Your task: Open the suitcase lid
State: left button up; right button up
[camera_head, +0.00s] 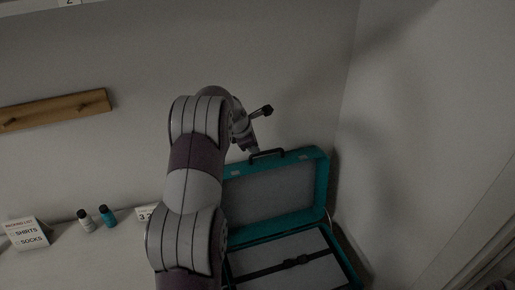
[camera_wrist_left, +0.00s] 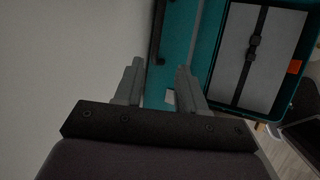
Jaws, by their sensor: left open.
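The teal suitcase stands open at the lower right of the head view. Its lid (camera_head: 322,190) is raised, with a grey inner panel, and leans back toward the wall. A dark handle (camera_head: 267,154) is on the lid's upper edge. The base (camera_head: 345,268) has a grey inside crossed by a dark buckled strap (camera_head: 290,263); this strapped inside also shows in the left wrist view (camera_wrist_left: 275,60). My left gripper (camera_head: 260,130) is open and empty, just above the handle; its fingers (camera_wrist_left: 158,70) are apart in the wrist view. My arm hides the suitcase's left side. My right gripper is not in view.
A wooden peg rail (camera_head: 55,111) is on the back wall. Two small bottles (camera_head: 96,218), a packing-list card (camera_head: 27,234) and a number card (camera_head: 147,212) stand left of my arm. A side wall (camera_head: 430,120) rises close to the suitcase's right.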

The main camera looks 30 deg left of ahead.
pick_arm(q)
jog(key=p, duration=0.2)
send_over(257, 163)
notch_tip(257, 163, down, 7)
jog(key=shift+s+a+f, duration=0.1)
jog(key=shift+s+f, duration=0.05)
jog(key=shift+f, duration=0.05)
jog(key=shift+d+f, duration=0.2)
jog(key=shift+d, duration=0.1)
jog(key=shift+a+f, duration=0.1)
jog(key=shift+f, duration=0.05)
jog(key=shift+a, duration=0.1)
jog(key=shift+c, duration=0.6)
jog(key=shift+f, duration=0.1)
jog(key=c, duration=0.5)
grip_shut()
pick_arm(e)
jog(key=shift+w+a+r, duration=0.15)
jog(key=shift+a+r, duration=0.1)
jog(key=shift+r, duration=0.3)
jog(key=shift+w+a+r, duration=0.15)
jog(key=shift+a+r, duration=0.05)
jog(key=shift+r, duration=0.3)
